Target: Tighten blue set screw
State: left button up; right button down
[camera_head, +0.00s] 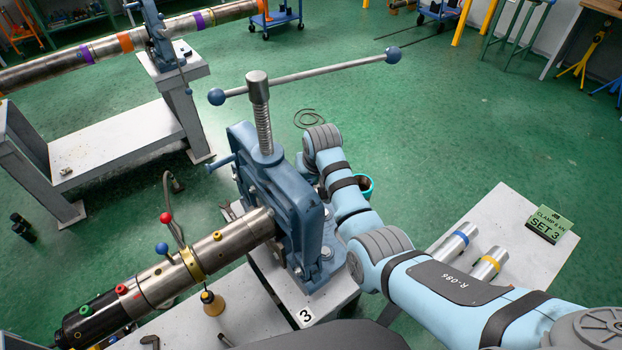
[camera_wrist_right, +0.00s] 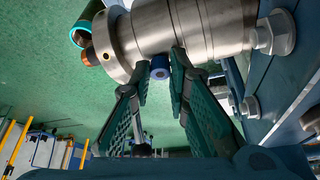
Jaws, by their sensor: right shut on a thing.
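The blue set screw (camera_wrist_right: 160,66) sits at the underside of a steel pipe fitting (camera_wrist_right: 190,28) in the right wrist view. My right gripper (camera_wrist_right: 160,74) has its green padded fingers on either side of the screw, shut on it. In the head view my right arm reaches behind the blue pipe vise (camera_head: 285,195), which hides the gripper and this screw. The steel pipe (camera_head: 165,278) runs out of the vise to the lower left, with a green knob (camera_head: 86,310) and a red knob (camera_head: 120,289) near its end. My left gripper is not in view.
A blue-ball lever (camera_head: 162,248) and a red-ball lever (camera_head: 166,217) stand near the pipe. A white table (camera_head: 520,225) at right holds two short pipes. Green floor behind is mostly clear.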

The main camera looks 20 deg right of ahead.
jog(key=shift+r+m, duration=0.1)
jog(key=shift+m, duration=0.3)
jog(key=shift+w, duration=0.1)
jog(key=c, duration=1.5)
grip_release()
jog(key=shift+c, duration=0.2)
jog(key=v, duration=1.2)
jog(key=shift+a, duration=0.15)
